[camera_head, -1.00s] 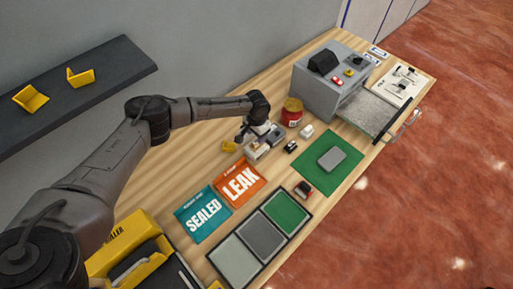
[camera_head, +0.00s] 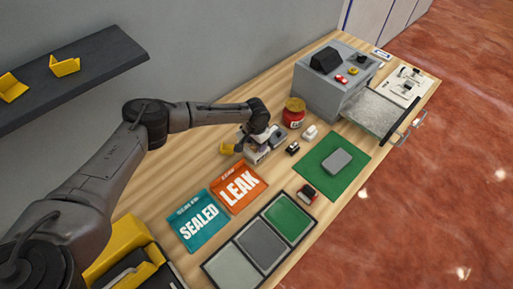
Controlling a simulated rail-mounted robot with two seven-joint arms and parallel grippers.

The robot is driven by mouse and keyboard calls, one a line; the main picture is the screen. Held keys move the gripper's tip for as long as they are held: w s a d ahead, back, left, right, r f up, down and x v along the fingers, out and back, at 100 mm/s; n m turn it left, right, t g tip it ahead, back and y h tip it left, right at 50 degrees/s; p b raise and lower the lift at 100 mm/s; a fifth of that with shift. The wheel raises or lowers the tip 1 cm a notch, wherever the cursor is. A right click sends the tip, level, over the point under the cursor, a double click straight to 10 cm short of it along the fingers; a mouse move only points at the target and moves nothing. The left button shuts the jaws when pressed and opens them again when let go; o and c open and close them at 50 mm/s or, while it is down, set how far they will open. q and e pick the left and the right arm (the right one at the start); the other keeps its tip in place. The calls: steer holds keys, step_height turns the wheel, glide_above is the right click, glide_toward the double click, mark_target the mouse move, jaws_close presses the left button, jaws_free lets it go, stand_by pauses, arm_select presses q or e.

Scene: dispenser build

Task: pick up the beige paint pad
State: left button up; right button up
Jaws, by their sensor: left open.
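My left gripper (camera_head: 259,146) reaches in from the left and points down at a cluster of small items in the middle of the workbench. Its jaws are open. A small pale block (camera_head: 258,156), which could be the beige paint pad, lies right below and in front of the jaws, partly covered by them. A grey block (camera_head: 278,138) lies just right of the fingers. A small white block (camera_head: 310,132) lies further right, apart from the gripper. I cannot tell for sure which is beige. My right gripper is not in view.
A red jar (camera_head: 294,116) with a yellowish lid stands just behind. A yellow piece (camera_head: 227,147) lies left of the gripper. Orange LEAK (camera_head: 238,187) and teal SEALED (camera_head: 197,222) cards lie in front. A green mat (camera_head: 317,180) and a grey machine (camera_head: 320,92) are to the right.

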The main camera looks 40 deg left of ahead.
arm_select(q)
jaws_close()
stand_by(0.5)
steer(key=shift+r, duration=0.1)
steer(key=shift+r, duration=0.5)
step_height(320, 180, up, 3)
steer(key=shift+f+p, duration=0.1)
steer(key=shift+p, duration=0.4)
steer(key=d+r+p, duration=0.1)
steer(key=d+r, duration=0.6)
steer(key=d, duration=0.4)
steer(key=shift+d, duration=0.4)
